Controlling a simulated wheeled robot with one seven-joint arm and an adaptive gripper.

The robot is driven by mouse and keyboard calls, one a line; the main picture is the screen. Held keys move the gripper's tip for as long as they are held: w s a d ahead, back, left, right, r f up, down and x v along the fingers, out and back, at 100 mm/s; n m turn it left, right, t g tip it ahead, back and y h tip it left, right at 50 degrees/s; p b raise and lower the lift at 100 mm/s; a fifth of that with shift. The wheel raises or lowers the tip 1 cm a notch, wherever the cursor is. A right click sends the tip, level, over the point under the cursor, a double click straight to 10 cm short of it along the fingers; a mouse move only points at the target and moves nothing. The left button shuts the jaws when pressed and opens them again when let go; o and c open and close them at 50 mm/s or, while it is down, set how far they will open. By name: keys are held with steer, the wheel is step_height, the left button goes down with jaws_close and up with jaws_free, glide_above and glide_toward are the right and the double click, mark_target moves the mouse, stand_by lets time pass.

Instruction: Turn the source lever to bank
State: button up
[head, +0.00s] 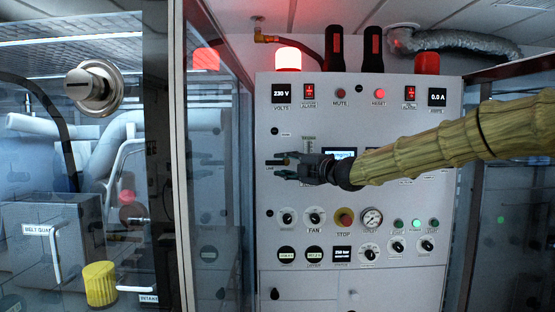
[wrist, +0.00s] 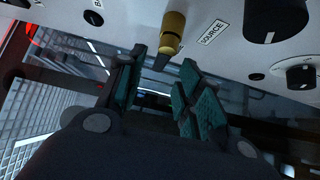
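The source lever (wrist: 172,34) has a brass-coloured hub and a dark handle, and it stands out from the panel beside a label reading SOURCE (wrist: 213,33). In the wrist view my gripper (wrist: 162,62) is open, with its teal fingers apart. In the head view my gripper (head: 287,170) is at the left side of the light grey panel (head: 320,255). The lever (head: 276,162) shows there as a small dark bar just at the fingertips.
Dark knobs (wrist: 275,18) flank the lever in the wrist view. Below my gripper are dials, a red stop button (head: 345,218) and a gauge (head: 372,218). A glass door (head: 215,160) stands left of the panel. Red beacons (head: 288,59) are on top.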

mark_target(275, 163)
steer(key=shift+p+x, duration=0.85)
steer(key=shift+x, duration=1.25)
jaws_close()
